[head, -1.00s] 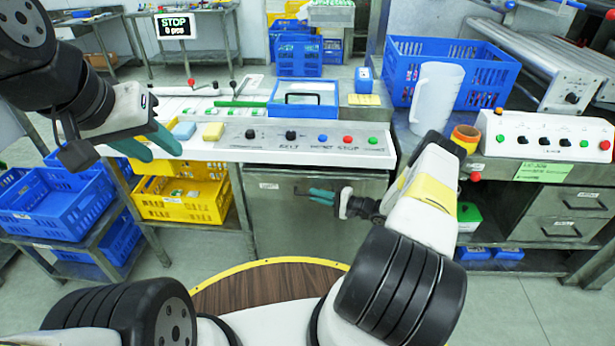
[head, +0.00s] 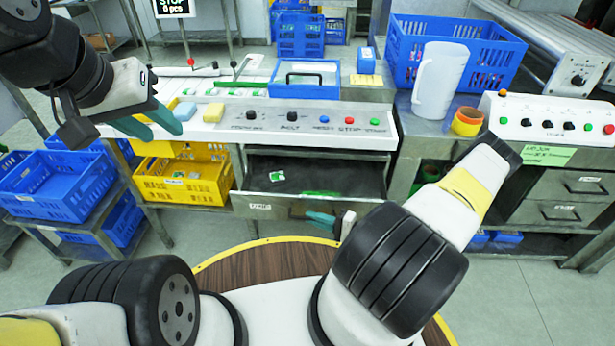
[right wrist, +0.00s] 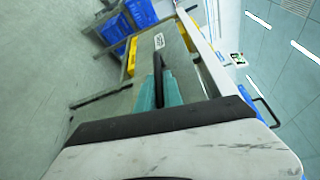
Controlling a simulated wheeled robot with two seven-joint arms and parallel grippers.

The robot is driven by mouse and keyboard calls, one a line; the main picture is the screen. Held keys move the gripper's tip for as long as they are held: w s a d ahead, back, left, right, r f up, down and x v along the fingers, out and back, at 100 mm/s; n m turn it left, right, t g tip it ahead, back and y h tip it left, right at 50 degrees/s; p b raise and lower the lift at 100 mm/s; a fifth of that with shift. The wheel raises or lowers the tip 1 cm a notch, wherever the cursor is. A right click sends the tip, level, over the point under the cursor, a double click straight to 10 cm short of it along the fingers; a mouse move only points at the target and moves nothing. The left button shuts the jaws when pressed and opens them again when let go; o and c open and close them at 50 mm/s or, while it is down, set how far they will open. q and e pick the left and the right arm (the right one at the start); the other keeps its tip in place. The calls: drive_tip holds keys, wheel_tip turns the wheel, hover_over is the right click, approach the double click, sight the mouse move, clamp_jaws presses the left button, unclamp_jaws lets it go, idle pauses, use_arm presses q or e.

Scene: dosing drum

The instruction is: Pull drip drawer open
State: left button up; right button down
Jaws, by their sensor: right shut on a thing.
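The drip drawer (head: 285,206) is a grey metal drawer below the control panel. It stands pulled out, and its dark inside shows in the head view. My right gripper (head: 321,217) is at the drawer front. In the right wrist view its teal fingers (right wrist: 160,88) are shut on the dark drawer handle (right wrist: 159,68). The handle is mostly hidden in the head view. My left gripper (head: 150,124) hangs empty with its fingers apart, in front of the panel's left end.
The control panel (head: 285,117) with knobs and buttons is above the drawer. A yellow crate (head: 183,182) and blue crates (head: 58,185) stand at the left. A bench with a white jug (head: 438,82) and a blue crate (head: 458,50) is at the right.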

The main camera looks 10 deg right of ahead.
drive_tip(key=s+a, duration=0.2)
drive_tip(key=s, duration=0.5)
drive_tip(key=shift+s, duration=0.3)
drive_tip(key=c, duration=1.5)
unclamp_jaws()
drive_tip(key=v, duration=0.7)
drive_tip(key=shift+s+d, duration=0.25)
drive_tip(key=shift+d, duration=0.05)
